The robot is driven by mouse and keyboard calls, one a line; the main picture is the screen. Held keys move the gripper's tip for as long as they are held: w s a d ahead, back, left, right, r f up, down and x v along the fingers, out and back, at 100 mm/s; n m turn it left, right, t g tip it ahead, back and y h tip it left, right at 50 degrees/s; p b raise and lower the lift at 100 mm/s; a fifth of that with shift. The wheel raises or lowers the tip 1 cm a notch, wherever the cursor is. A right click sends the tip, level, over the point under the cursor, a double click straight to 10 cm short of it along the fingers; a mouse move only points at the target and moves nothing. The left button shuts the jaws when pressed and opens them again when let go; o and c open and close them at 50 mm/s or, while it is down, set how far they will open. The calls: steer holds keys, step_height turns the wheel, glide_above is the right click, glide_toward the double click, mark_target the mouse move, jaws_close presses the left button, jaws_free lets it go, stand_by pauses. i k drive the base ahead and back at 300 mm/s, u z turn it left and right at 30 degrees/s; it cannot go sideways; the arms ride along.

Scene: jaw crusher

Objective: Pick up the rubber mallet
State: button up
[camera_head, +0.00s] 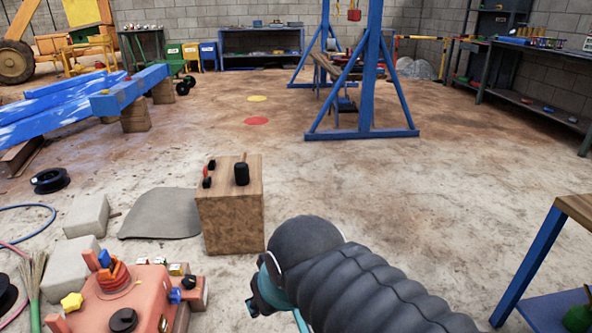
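A mallet with a black head (241,174) sits on top of a wooden block (231,224). Its head is toward the near right part of the top, and a short piece of light handle shows behind it. A red and black tool (208,174) lies to its left on the same block. My gripper (260,298) is low in the picture, in front of and below the block's right edge, apart from the mallet. My own arm hides most of it, so whether its fingers are open or shut cannot be seen.
A red machine part (125,300) with coloured knobs stands at the lower left. Grey blocks (87,215) and a grey mat (160,214) lie left of the wooden block. A blue-legged table (535,250) stands at the right. Open floor lies behind and right of the block.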

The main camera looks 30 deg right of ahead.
mark_target(242, 168)
steer(key=z, duration=1.4)
steer(key=i, duration=3.7)
steer(key=u, duration=3)
